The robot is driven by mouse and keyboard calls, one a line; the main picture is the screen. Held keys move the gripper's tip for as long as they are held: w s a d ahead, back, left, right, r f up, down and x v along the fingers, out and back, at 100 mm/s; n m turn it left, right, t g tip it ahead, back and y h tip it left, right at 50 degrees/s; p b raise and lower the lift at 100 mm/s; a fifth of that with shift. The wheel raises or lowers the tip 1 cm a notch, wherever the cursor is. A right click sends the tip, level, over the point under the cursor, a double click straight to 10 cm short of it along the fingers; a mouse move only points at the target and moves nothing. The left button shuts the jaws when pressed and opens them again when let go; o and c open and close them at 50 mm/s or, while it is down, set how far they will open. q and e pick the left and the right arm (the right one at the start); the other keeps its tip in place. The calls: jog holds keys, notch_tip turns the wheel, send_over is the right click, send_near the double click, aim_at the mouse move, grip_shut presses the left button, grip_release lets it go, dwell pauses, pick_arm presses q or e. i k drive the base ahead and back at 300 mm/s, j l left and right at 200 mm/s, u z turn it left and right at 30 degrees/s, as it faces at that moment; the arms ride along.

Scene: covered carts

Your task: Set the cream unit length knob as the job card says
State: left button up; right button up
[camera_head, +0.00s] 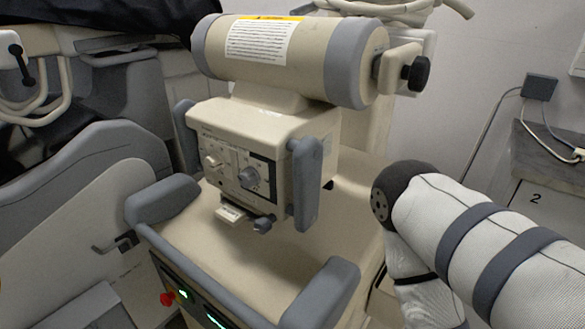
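The cream unit (262,125) sits on the cart, under a large cream cylinder (290,45) with grey end bands. Its front panel has a grey knob (249,178) on the right and a smaller cream knob (212,162) on the left. Their markings are too small to read, so I cannot tell which is the length knob or its setting. A white label with a yellow top strip (258,40) is on the cylinder; its text is unreadable. I cannot identify a job card. My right arm enters from the right, its gripper out of frame. My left gripper is not in view.
Grey handles (305,184) flank the unit's front. The cart top (270,255) is bare in front, with grey bumpers (322,295) at its corners. A red button (167,298) is on the cart's front. A grey-cream machine (75,190) stands close at left.

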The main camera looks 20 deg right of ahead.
aim_at(250, 177)
jog(key=l+z, duration=0.3)
jog(key=z, duration=0.15)
jog(key=l+z, duration=0.75)
jog(key=z, duration=0.2)
jog(key=i+l+z, duration=0.1)
jog(key=l+z, duration=0.2)
jog(key=z, duration=0.15)
jog(key=i+l+z, duration=0.1)
jog(key=l+z, duration=0.15)
jog(key=z, duration=0.25)
jog(key=i+l+z, duration=0.2)
jog(key=z, duration=0.25)
jog(key=u, duration=3.3)
